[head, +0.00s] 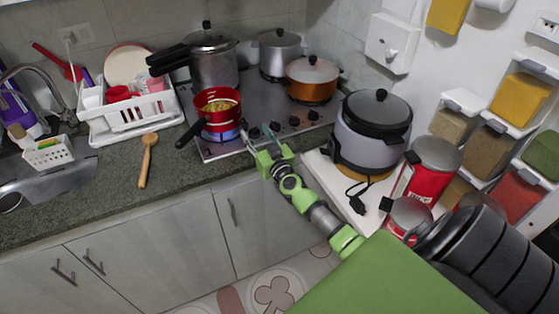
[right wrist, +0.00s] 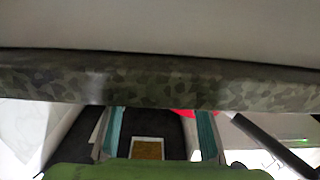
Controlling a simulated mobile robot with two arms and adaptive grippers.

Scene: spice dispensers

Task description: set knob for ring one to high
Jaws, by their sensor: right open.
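The steel stove (head: 270,95) is set in the counter. A row of dark knobs (head: 294,121) runs along its front right edge. A blue flame (head: 228,135) shows under the red saucepan (head: 218,104) on the front left ring. My right gripper (head: 260,132) is at the stove's front edge, beside the left end of the knob row, and partly hides that end. In the right wrist view, its two teal fingers (right wrist: 161,128) are spread apart with nothing held between them. I cannot tell whether a finger touches a knob. My left gripper is not in view.
A pressure cooker (head: 212,62), a steel pot (head: 278,52) and an orange pot (head: 311,78) stand on the stove. A rice cooker (head: 372,132) stands close to the right. A dish rack (head: 130,112) and wooden spoon (head: 147,160) lie left. The granite counter edge (right wrist: 160,82) crosses the wrist view.

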